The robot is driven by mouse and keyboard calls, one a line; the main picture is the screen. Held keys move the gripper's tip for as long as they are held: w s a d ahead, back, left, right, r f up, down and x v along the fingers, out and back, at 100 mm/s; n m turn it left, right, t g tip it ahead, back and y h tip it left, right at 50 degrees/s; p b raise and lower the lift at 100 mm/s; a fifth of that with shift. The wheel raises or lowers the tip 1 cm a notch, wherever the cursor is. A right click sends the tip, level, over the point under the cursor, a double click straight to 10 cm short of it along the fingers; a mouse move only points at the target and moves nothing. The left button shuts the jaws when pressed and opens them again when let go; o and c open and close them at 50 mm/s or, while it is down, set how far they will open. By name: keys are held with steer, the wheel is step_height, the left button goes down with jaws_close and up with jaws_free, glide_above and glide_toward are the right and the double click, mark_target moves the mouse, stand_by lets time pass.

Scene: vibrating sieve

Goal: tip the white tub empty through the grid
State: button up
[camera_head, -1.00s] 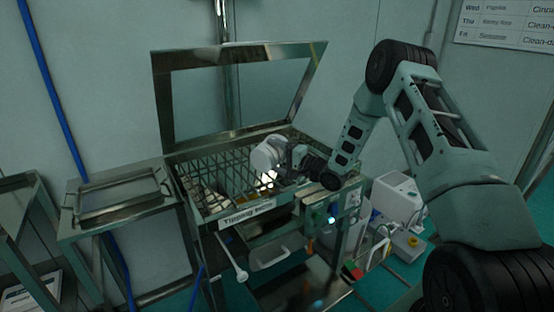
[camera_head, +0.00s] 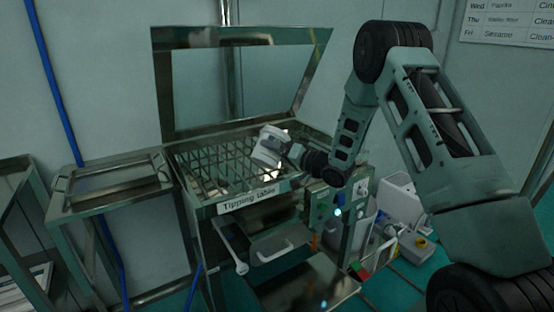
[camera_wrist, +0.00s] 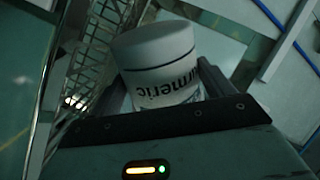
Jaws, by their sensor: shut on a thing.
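The white tub (camera_head: 270,145) is held in my gripper (camera_head: 287,153) above the right part of the grid. In the wrist view the tub (camera_wrist: 155,50) sits between both fingers, its label reading "urmeric" upside down. In the head view the tub is tilted; which end is open, and whether anything is left inside, cannot be told. The metal grid (camera_head: 205,172) lies in the top of the sieve, labelled "Tipping table". The grid (camera_wrist: 95,50) also shows at the left of the wrist view. No falling material is clearly visible.
The sieve's framed lid (camera_head: 160,90) stands open behind the grid. A control panel (camera_head: 330,208) is on the sieve's front right. A side table with a metal tray (camera_head: 110,182) stands to the left. White equipment (camera_head: 398,195) is on the floor at the right.

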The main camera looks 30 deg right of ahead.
mark_target(270, 150)
steer(key=n+b, duration=0.2)
steer(key=a+r+n+b, duration=0.1)
steer(key=n, duration=0.1)
steer(key=shift+s+a, duration=0.1)
steer(key=shift+s, duration=0.15)
steer(key=n+b, duration=0.1)
steer(key=a+n+b, duration=0.1)
steer(key=n, duration=0.1)
steer(key=s+r+n+b, duration=0.1)
steer(key=n+b, duration=0.1)
steer(key=shift+a+r, duration=0.1)
steer(key=shift+a, duration=0.3)
steer(key=shift+a+r+n, duration=0.1)
steer(key=shift+r+n, duration=0.2)
steer(key=shift+n, duration=0.1)
step_height(270, 150, up, 5)
steer(key=p, duration=0.3)
steer(key=shift+f+p, duration=0.1)
steer(key=shift+p, duration=0.2)
